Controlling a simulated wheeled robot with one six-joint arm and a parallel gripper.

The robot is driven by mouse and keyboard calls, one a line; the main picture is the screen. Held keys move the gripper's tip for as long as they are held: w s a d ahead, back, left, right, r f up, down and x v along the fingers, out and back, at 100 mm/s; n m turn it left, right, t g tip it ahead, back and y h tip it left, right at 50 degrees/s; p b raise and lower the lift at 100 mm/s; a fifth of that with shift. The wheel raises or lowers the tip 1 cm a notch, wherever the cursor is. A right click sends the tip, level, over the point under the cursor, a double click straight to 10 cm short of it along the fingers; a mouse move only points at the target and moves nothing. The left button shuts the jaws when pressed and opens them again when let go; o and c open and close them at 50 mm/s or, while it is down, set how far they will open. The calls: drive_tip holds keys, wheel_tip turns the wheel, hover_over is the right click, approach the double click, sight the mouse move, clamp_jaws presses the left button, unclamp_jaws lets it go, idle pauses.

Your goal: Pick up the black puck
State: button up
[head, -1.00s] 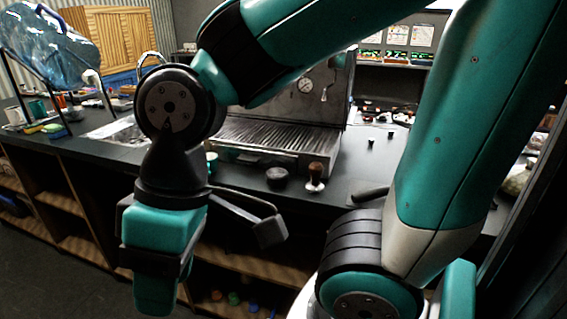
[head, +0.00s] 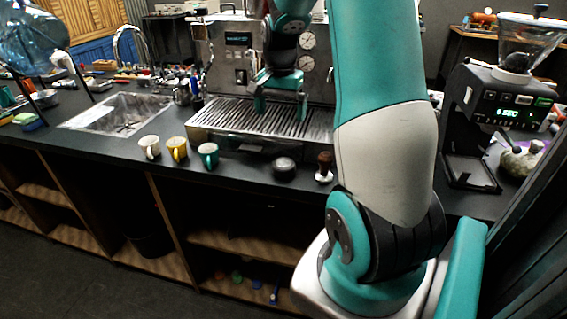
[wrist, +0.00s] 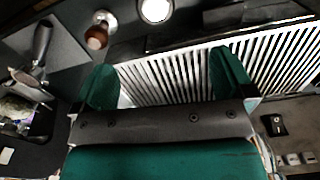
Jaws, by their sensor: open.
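The black puck (head: 284,166) is a low round disc on the dark counter, in front of the espresso machine and just left of the wooden-handled tamper (head: 324,167). In the wrist view a round piece with a bright, shiny top, likely the puck (wrist: 155,10), is cut by the top edge. The tamper (wrist: 97,37) stands beside it there. My gripper (head: 281,106) is open and empty above the espresso machine's slatted drip tray (head: 230,116), behind the puck. In the wrist view my gripper (wrist: 167,86) has its green fingers spread over the slats.
The espresso machine (head: 228,65) stands close behind my gripper. Green (head: 208,155), yellow (head: 177,149) and white (head: 149,147) mugs line the counter left of the puck. A grinder (head: 495,125) stands right, a sink (head: 118,114) left. A dark-handled tool (wrist: 40,45) lies near the tamper.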

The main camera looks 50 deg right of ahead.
drive_tip(key=p, duration=0.2)
approach(283, 164)
drive_tip(key=f, duration=0.5)
drive_tip(key=shift+w+d+f, duration=0.15)
drive_tip(key=shift+w+d, duration=0.1)
drive_tip(key=shift+w, duration=0.05)
drive_tip(key=shift+s+a+f+p, duration=0.15)
drive_tip(key=shift+f+p, duration=0.3)
drive_tip(key=shift+f, duration=0.9)
drive_tip(key=shift+s+a+f+p, duration=0.15)
drive_tip(key=shift+f+p, duration=0.25)
drive_tip(key=shift+f, duration=0.95)
drive_tip(key=shift+d, duration=0.1)
drive_tip(key=c, duration=1.3)
drive_tip(key=shift+o, duration=0.2)
